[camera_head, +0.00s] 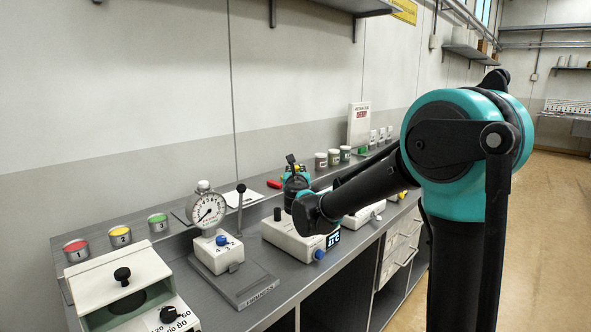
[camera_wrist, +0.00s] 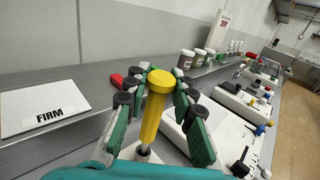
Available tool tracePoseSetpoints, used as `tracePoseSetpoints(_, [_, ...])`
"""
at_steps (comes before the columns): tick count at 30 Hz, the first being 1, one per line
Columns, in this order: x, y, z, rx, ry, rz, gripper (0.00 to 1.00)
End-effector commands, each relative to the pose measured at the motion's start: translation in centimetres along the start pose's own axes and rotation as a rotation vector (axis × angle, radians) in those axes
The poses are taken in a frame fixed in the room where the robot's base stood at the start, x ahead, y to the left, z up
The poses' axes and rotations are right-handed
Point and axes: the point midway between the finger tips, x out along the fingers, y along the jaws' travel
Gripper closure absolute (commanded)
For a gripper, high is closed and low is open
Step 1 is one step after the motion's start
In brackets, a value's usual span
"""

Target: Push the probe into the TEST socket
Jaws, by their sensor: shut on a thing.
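The probe is a yellow rod with a round cap (camera_wrist: 153,112), upright between my fingers in the wrist view. My gripper (camera_wrist: 157,97) has green pads with dark rollers and is shut on it. In the head view my arm hides most of the gripper, above a white instrument (camera_head: 292,238) with a lit display and a blue knob. No TEST label is readable, so I cannot tell which opening is the TEST socket.
A FIRM card (camera_wrist: 45,108) lies left in the wrist view, and a red object (camera_wrist: 117,80) lies behind the fingers. Several jars (camera_wrist: 186,60) stand along the back. In the head view, a dial gauge (camera_head: 208,210) stands left of the instrument.

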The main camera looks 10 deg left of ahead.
Motion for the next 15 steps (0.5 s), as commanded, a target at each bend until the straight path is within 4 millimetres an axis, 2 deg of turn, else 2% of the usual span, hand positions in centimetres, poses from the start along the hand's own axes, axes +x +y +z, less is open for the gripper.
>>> tracePoseSetpoints(15, [0.0, 0.0, -1.2, 0.000, 0.000, 0.000, 1.00])
